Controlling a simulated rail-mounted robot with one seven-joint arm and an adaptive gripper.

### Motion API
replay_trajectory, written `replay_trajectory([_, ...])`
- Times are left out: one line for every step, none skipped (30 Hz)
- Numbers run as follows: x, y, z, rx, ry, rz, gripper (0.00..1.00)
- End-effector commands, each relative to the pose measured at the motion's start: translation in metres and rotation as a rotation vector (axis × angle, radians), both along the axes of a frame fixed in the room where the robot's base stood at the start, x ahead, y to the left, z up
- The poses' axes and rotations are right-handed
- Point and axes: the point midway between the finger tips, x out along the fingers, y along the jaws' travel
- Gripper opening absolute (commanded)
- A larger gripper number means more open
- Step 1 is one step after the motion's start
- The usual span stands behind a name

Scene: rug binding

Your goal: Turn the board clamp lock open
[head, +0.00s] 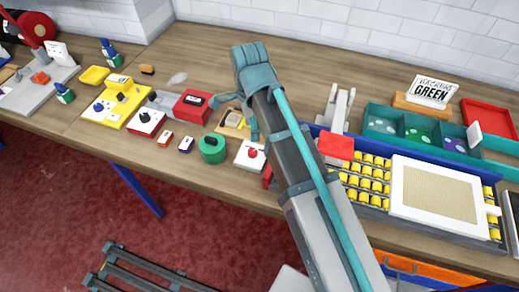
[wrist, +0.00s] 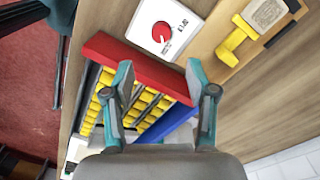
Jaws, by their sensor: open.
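A white box with a round red knob (head: 250,154) stands on the bench just left of my arm. It also shows in the wrist view, where the red knob (wrist: 160,32) has a pale pointer mark and small print beside it that I cannot read. I cannot tell for certain that it is the board clamp lock. My gripper (head: 240,113) is over the bench behind this box in the head view. In the wrist view my gripper (wrist: 160,72) is open and empty, with fingers apart and the knob beyond them.
A roller bed with yellow rollers (head: 365,178) carries a white-framed board (head: 440,192). A red bar (wrist: 135,62) crosses its end, near my fingers. A yellow-handled tool (wrist: 233,46) lies beside the box. A green round piece (head: 212,149) stands left of it.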

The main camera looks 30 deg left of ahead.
Motion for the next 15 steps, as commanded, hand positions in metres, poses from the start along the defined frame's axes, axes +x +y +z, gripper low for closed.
replay_trajectory([-0.001,-0.001,-0.004,-0.001,0.001,0.000,0.57])
replay_trajectory([-0.001,-0.001,-0.006,-0.001,0.001,0.000,0.57])
replay_trajectory([-0.001,-0.001,-0.010,-0.001,0.001,0.000,0.57])
replay_trajectory([-0.001,-0.001,-0.013,-0.001,0.001,0.000,0.57])
replay_trajectory([-0.001,-0.002,-0.017,-0.002,0.001,0.001,0.57])
replay_trajectory([-0.002,-0.002,-0.022,-0.003,0.001,0.001,0.57])
replay_trajectory([-0.002,-0.002,-0.027,-0.002,0.001,0.001,0.57])
replay_trajectory([-0.002,-0.002,-0.031,-0.002,0.001,0.001,0.57])
replay_trajectory([-0.002,-0.003,-0.037,-0.004,0.002,0.001,0.57])
replay_trajectory([-0.002,-0.003,-0.042,-0.003,0.001,0.001,0.57])
replay_trajectory([-0.003,-0.003,-0.046,-0.003,0.001,0.001,0.57])
replay_trajectory([-0.003,-0.003,-0.053,-0.004,0.002,0.001,0.57])
replay_trajectory([-0.003,-0.003,-0.057,-0.003,0.001,0.001,0.57])
replay_trajectory([-0.003,-0.003,-0.061,-0.002,0.001,0.001,0.57])
replay_trajectory([-0.003,-0.003,-0.067,-0.003,0.001,0.001,0.57])
